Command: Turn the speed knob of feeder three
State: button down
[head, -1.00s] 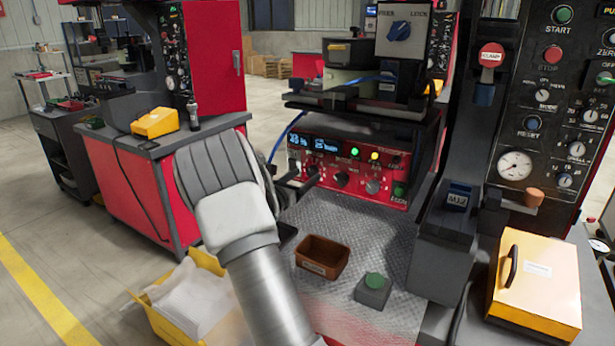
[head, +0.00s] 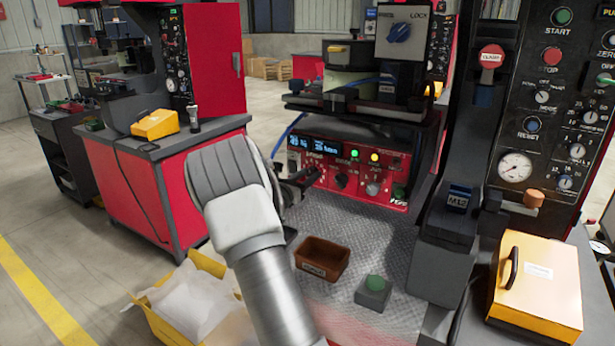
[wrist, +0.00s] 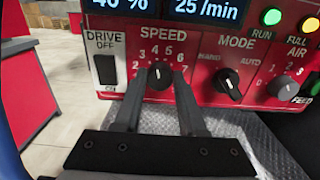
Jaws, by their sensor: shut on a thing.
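The speed knob (wrist: 159,78) is a black round knob under the "SPEED" label in the wrist view, with a number scale around it. It sits on the red feeder panel (head: 330,185), which has two lit displays. My gripper (wrist: 159,80) has its two dark fingers on either side of the knob, shut on it. In the head view, my gripper (head: 312,178) reaches the panel's left part, and my arm hides some of it. The display above the knob reads 40 % in the wrist view. No feeder number shows clearly.
The mode knob (wrist: 228,82) and the air knob (wrist: 280,87) are to the right of the speed knob. A drive switch (wrist: 105,69) is close on the left. A brown bin (head: 322,258) and a green-button box (head: 373,292) stand on the metal plate below.

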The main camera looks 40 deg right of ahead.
jog(key=shift+f+b, duration=0.1)
jog(key=shift+b, duration=0.2)
jog(key=m+b, duration=0.5)
jog(key=b, duration=0.3)
jog(key=shift+s+m, duration=0.1)
jog(key=shift+m, duration=0.2)
jog(key=shift+c, duration=2.4)
grip_release()
jog(key=shift+a, duration=0.1)
